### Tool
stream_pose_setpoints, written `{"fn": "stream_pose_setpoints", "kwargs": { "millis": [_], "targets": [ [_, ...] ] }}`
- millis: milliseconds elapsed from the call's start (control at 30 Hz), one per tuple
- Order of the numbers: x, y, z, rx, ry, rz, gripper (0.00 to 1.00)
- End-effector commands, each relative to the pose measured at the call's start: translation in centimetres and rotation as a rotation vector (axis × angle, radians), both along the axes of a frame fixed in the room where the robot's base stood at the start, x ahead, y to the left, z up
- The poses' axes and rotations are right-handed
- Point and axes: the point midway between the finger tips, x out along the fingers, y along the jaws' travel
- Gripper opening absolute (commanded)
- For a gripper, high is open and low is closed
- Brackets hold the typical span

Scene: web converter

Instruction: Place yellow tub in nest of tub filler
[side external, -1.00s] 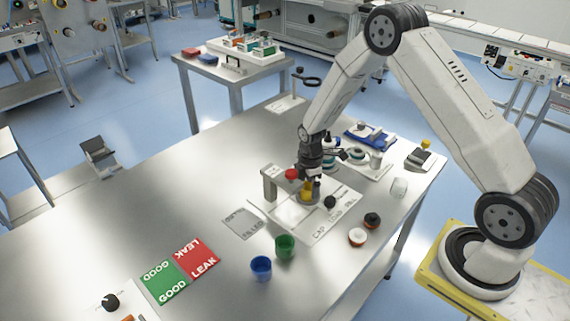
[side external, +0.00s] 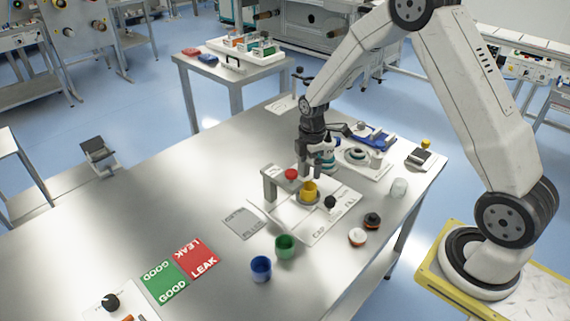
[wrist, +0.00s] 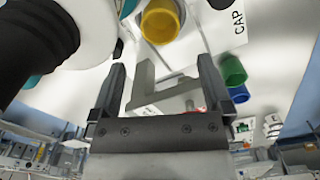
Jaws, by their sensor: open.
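The yellow tub (side external: 309,189) stands upright in the round grey nest (side external: 308,199) of the tub filler (side external: 283,208), a pale plate with a grey bracket and a red knob. My gripper (side external: 317,172) is above and just behind the tub, apart from it, with nothing between its fingers. In the wrist view the gripper (wrist: 168,95) shows open fingers, and the yellow tub (wrist: 160,22) shows beyond them at the top.
A green tub (side external: 285,246) and a blue tub (side external: 261,268) stand on the table in front of the filler. Green and red mats (side external: 165,282) lie left. Behind my gripper is another fixture (side external: 360,158).

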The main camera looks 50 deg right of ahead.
Motion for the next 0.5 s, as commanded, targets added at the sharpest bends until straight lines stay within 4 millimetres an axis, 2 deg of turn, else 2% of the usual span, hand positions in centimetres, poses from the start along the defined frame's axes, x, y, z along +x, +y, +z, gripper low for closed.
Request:
{"fn": "stream_pose_setpoints", "kwargs": {
  "millis": [200,500],
  "targets": [
    [0.0,0.0,3.0,-0.001,-0.002,0.000,1.00],
    [0.0,0.0,4.6,0.000,0.000,0.000,1.00]
  ]
}}
